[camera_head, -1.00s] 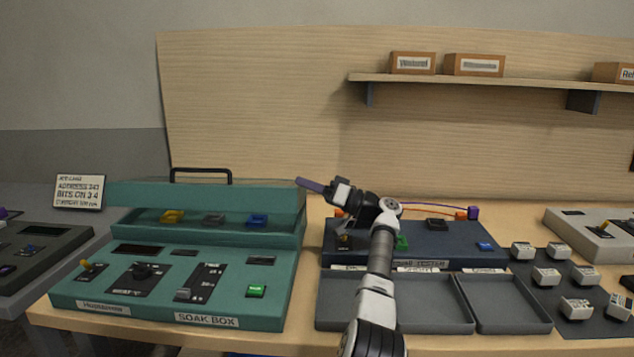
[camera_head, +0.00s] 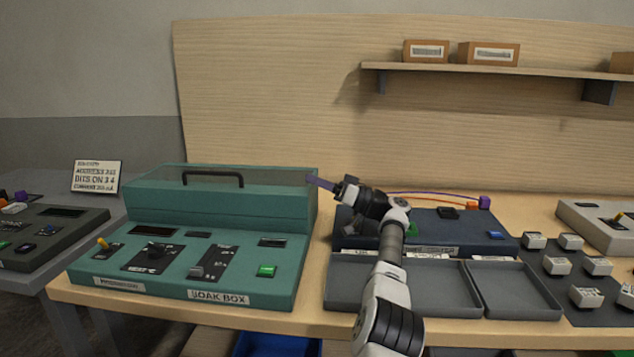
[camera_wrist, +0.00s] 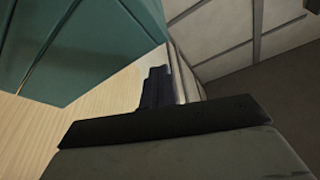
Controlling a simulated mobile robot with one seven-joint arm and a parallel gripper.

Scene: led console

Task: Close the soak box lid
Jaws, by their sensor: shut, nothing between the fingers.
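The soak box (camera_head: 190,268) is a teal console at the left of the bench, with a "SOAK BOX" label on its front. Its teal lid (camera_head: 150,182), with a black handle (camera_head: 212,175), lies down over the raised rear part, and the inside is hidden. My gripper (camera_head: 314,180) is shut and empty by the lid's right end; I cannot tell whether it touches the lid. In the wrist view, the shut fingers (camera_wrist: 158,87) are dark, and a teal panel (camera_wrist: 85,45) of the box fills the upper left.
A dark blue console (camera_head: 460,240) with cables stands right of the soak box, behind grey trays (camera_head: 515,290). My arm crosses in front of it. Several light blocks (camera_head: 557,266) sit on a dark mat at right. A small sign (camera_head: 97,176) stands at left.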

